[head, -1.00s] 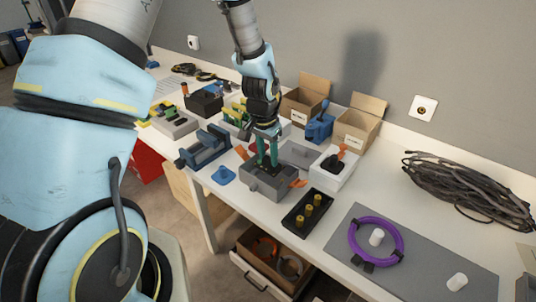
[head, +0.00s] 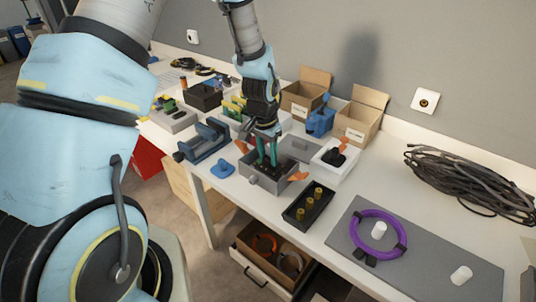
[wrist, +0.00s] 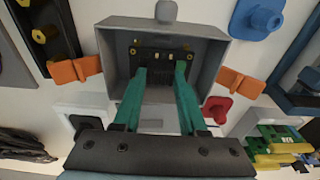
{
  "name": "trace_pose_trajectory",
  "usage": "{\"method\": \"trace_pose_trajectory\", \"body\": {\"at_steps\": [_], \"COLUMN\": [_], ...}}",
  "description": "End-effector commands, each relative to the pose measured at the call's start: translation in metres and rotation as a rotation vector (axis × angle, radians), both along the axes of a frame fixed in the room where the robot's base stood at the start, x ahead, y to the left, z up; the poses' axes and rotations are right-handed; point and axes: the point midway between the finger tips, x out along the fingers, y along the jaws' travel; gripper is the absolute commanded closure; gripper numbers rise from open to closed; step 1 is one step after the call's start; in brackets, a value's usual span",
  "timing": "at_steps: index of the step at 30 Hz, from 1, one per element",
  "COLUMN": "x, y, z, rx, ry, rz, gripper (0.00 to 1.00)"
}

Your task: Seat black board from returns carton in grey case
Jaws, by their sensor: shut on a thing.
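The grey case (head: 266,187) stands open on the bench, with its inside facing up; its wall also shows in the wrist view (wrist: 113,62). The black board (wrist: 160,52) is inside the case walls, towards the far side in the wrist view. My gripper (wrist: 161,72) has green fingers reaching down into the case, shut on the board; it also shows in the head view (head: 267,162). Orange clips (wrist: 75,70) stick out at the case's two sides. I cannot tell whether the board touches the case floor.
A black tray with yellow-topped posts (head: 307,207) stands close to the case's right. A blue knobbed piece (head: 222,170) and a blue vise (head: 203,142) are at its left. A white box (head: 334,160) and cartons (head: 362,118) stand behind. A purple ring (head: 379,233) lies on a grey mat.

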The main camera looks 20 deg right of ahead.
Motion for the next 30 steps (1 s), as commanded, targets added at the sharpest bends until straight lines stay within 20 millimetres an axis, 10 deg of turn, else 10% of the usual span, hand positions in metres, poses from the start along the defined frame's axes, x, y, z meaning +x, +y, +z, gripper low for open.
{"method": "trace_pose_trajectory", "body": {"at_steps": [20, 21, 30], "x": [0.000, 0.000, 0.000], "y": [0.000, 0.000, 0.000], "z": [-0.021, -0.019, -0.019], "rx": [0.000, -0.001, 0.000], "ry": [0.000, 0.000, 0.000], "rz": [0.000, 0.000, 0.000], "gripper": [1.00, 0.55, 0.24]}}
